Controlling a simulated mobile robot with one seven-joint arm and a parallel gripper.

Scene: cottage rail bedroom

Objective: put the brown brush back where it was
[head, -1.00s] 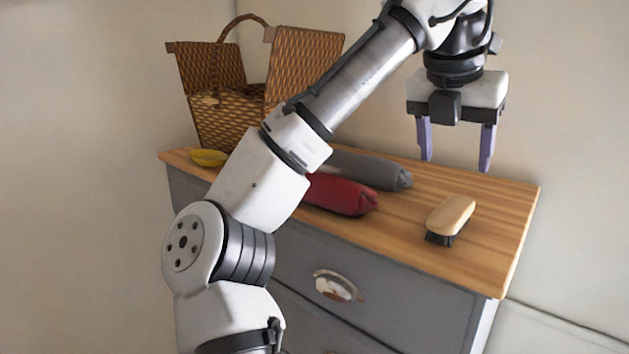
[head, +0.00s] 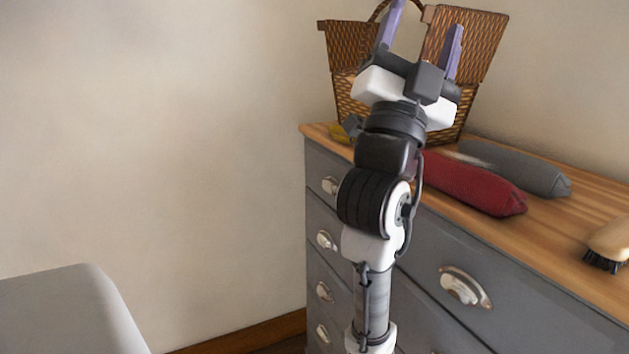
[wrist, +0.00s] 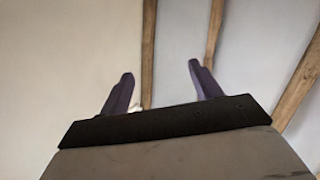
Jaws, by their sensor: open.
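The brown brush (head: 610,242) lies on the wooden top of the grey dresser, bristles down, at the right edge of the head view, partly cut off by the frame. My gripper (head: 424,32) is open and empty, pointing up in front of the wicker basket, well to the left of the brush. In the wrist view my gripper (wrist: 159,82) has its two purple fingers apart with nothing between them. The brush is not in the wrist view.
The wicker basket (head: 470,40) stands open at the back of the dresser top (head: 575,215). A red pouch (head: 470,184) and a grey pouch (head: 520,168) lie between basket and brush. A yellow item (head: 340,133) is partly hidden by my arm. A grey surface (head: 65,310) is at lower left.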

